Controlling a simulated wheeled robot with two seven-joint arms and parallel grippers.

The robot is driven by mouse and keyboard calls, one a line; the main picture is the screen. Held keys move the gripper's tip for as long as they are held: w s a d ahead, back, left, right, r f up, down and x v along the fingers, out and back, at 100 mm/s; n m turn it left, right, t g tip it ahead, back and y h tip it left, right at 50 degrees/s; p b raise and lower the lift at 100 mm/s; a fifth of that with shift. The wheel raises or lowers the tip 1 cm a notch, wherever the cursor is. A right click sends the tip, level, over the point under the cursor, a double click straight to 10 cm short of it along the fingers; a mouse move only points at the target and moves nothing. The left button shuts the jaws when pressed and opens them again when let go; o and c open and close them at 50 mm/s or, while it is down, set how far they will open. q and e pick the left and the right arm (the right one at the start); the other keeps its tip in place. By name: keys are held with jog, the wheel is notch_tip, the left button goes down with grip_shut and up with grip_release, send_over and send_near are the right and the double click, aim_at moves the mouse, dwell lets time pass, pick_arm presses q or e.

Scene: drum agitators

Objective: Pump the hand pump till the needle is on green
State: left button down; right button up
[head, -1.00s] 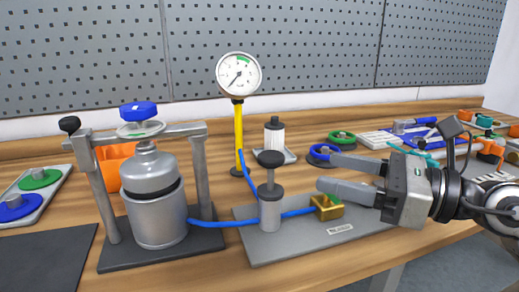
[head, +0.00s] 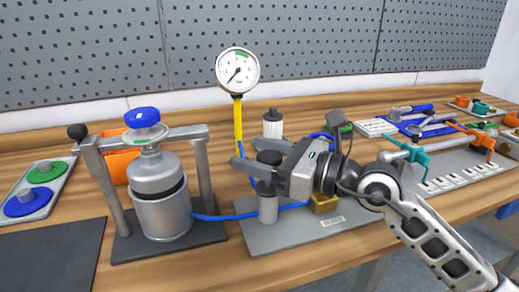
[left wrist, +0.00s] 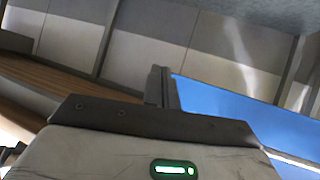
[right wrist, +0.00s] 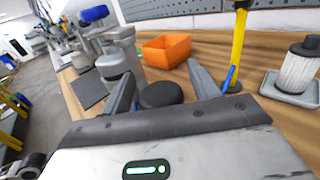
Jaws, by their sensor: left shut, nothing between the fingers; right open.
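The hand pump (head: 268,205) is a grey cylinder with a black round knob (head: 268,158) on top, standing on a grey plate. My right gripper (head: 254,166) is open, its fingers on either side of the knob. In the right wrist view the knob (right wrist: 161,95) sits between the spread fingers; contact cannot be told. The gauge (head: 237,68) stands on a yellow post behind the pump. Its needle points to the lower left, away from the green band at the upper right. My left gripper (left wrist: 162,88) is shut and empty in the left wrist view, away from the pump.
A metal canister (head: 160,205) in a clamp frame with a blue knob stands left of the pump, joined by a blue hose. A brass block (head: 324,203) sits under my right gripper. A white filter (head: 273,124) stands behind. An orange bin (right wrist: 167,50) is further back.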

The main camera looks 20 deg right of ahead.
aim_at(260, 185)
pick_arm(q)
jog(key=shift+f, duration=0.1)
